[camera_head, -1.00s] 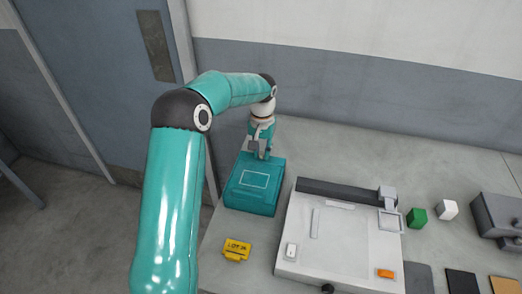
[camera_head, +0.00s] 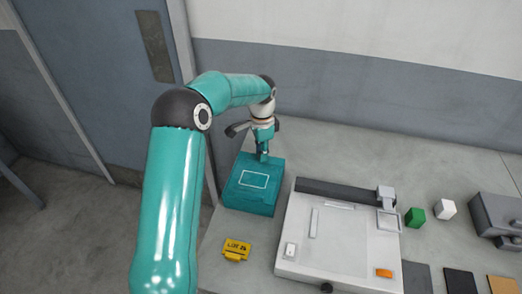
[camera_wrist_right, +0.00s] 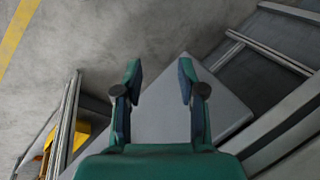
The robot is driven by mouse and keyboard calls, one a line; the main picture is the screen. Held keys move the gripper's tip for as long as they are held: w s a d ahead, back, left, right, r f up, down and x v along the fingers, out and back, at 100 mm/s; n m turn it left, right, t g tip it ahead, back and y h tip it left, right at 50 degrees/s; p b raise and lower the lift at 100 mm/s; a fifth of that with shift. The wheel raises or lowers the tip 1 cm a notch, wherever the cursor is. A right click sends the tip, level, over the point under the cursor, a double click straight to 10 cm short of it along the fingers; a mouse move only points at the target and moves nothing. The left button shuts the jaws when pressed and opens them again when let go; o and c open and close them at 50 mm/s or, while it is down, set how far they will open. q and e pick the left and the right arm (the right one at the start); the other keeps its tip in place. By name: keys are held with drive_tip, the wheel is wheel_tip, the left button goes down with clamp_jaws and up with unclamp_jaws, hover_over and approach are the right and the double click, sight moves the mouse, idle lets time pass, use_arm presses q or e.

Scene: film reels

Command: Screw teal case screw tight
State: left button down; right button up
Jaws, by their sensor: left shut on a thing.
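The teal case (camera_head: 252,190) lies at the left end of the table in the head view, with a pale rectangle outlined on its top. My left gripper (camera_head: 263,156) points down at the case's far edge and is shut there. The screw is hidden by the fingers, so its depth cannot be told. My right gripper (camera_wrist_right: 160,85) shows only in the right wrist view. Its two fingers are apart with nothing between them.
A yellow tag (camera_head: 236,250) lies in front of the case. A white flat machine (camera_head: 340,235) stands right of it, with an orange piece (camera_head: 384,273) on it. A green cube (camera_head: 415,217), a white cube (camera_head: 445,209) and a grey box (camera_head: 500,220) are farther right.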

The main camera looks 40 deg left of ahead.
use_arm(q)
drive_tip(key=m, duration=0.4)
drive_tip(key=shift+s+f+m, duration=0.1)
drive_tip(key=shift+s+m, duration=0.1)
drive_tip(key=shift+m, duration=0.1)
drive_tip(key=m, duration=0.3)
drive_tip(key=shift+m+p, duration=0.4)
drive_tip(key=m, duration=0.3)
drive_tip(key=shift+s+m+p, duration=0.1)
drive_tip(key=shift+m+p, duration=0.3)
drive_tip(key=shift+m, duration=1.7)
drive_tip(key=c, duration=1)
unclamp_jaws()
drive_tip(key=shift+c, duration=0.2)
